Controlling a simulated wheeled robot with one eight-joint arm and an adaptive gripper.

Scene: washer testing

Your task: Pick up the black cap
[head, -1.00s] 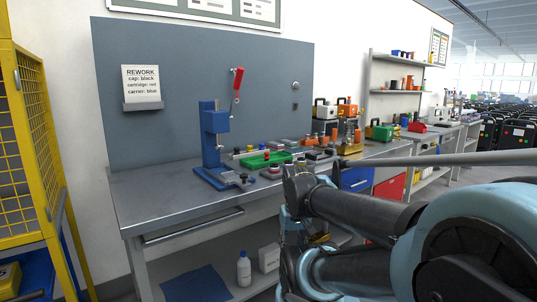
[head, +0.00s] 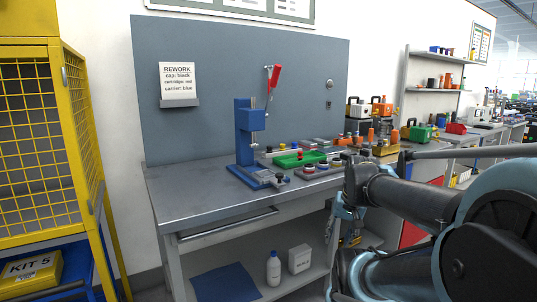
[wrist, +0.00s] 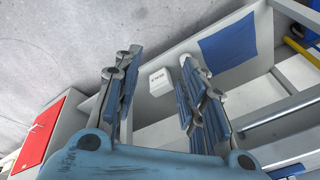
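My gripper (wrist: 158,60) is open and empty in the wrist view, its two fingers wide apart above the lower shelf area. In the head view my gripper (head: 346,226) hangs low by the bench front, below the bench top and partly hidden by my arm. Several small parts, some dark, lie on the bench around a green tray (head: 288,163). They are too small for me to tell which is the black cap. A card (head: 178,78) on the back panel reads "REWORK cap: black, cartridge: red, carrier: blue".
The lower shelf holds a white bottle (head: 273,268), a white box (head: 299,259) and a blue sheet (head: 226,283). A yellow cage (head: 78,140) stands at left.

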